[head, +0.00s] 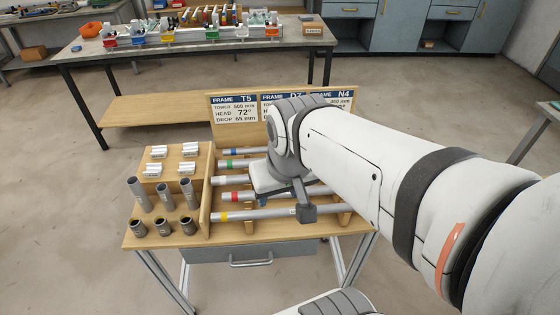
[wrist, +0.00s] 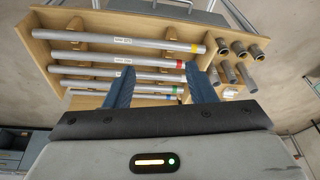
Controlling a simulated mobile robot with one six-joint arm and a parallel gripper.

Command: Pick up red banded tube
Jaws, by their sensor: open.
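The red banded tube (head: 251,196) is a grey tube lying level in the wooden rack, second from the front, with its red band near the left end. In the wrist view the red banded tube (wrist: 150,61) lies second from the top, with a small white label. My gripper (wrist: 158,69) is open and empty above the rack. In the wrist view its two blue fingers point towards the tubes, with the tips near the red banded tube; I cannot tell the height gap. In the head view my gripper (head: 285,193) hides the tube's middle part.
Parallel neighbours include the yellow banded tube (head: 260,214) in front, an unbanded-looking tube (head: 230,181) behind, then green (head: 243,163) and blue (head: 245,152) ones. Short grey sleeves (head: 163,193) stand at the left. A sign board (head: 235,133) rises behind the rack.

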